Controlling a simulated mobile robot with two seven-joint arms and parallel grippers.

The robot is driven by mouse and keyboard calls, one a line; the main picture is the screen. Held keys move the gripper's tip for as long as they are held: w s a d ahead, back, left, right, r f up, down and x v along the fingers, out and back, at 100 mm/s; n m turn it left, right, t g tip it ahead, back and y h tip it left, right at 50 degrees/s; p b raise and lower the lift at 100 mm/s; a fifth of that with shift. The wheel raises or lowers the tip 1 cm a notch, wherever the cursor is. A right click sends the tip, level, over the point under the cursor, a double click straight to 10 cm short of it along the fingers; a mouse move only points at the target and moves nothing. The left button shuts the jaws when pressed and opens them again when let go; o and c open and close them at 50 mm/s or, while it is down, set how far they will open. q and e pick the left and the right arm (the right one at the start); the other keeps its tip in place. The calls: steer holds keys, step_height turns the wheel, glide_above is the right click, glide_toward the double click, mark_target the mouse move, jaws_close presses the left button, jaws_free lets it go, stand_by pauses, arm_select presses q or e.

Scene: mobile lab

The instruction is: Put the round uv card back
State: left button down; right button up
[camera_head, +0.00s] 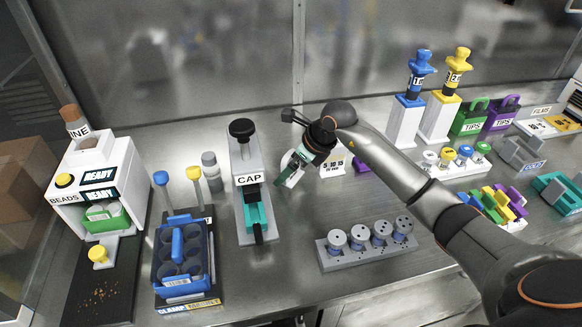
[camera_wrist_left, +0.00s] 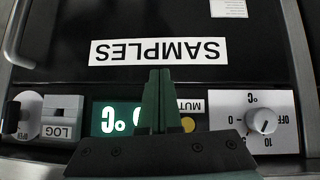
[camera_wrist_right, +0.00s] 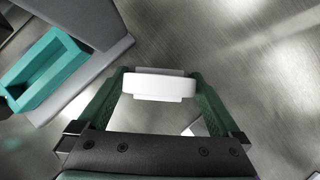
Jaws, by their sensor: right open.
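My right gripper (camera_head: 291,172) is at the back middle of the bench, just right of the CAP device (camera_head: 247,170). In the right wrist view, my right gripper (camera_wrist_right: 157,88) is open, with a white round-ended piece (camera_wrist_right: 158,86) between its fingertips. I cannot tell for sure whether this piece is the round uv card, or whether both fingers touch it. A white card marked 5 10 15 (camera_head: 333,166) stands right of the gripper, partly hidden. My left gripper (camera_wrist_left: 155,100) has its fingers together, empty, in front of a dark SAMPLES panel (camera_wrist_left: 160,52).
A grey block with several grey spools (camera_head: 338,262) stands in front of my right arm. A blue carrier (camera_head: 180,255) is left of the CAP device. Bare bench lies between the CAP device and the spools.

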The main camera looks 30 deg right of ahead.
steer(key=v, duration=1.2)
steer(key=shift+r+p, duration=0.15)
steer(key=shift+p, duration=0.15)
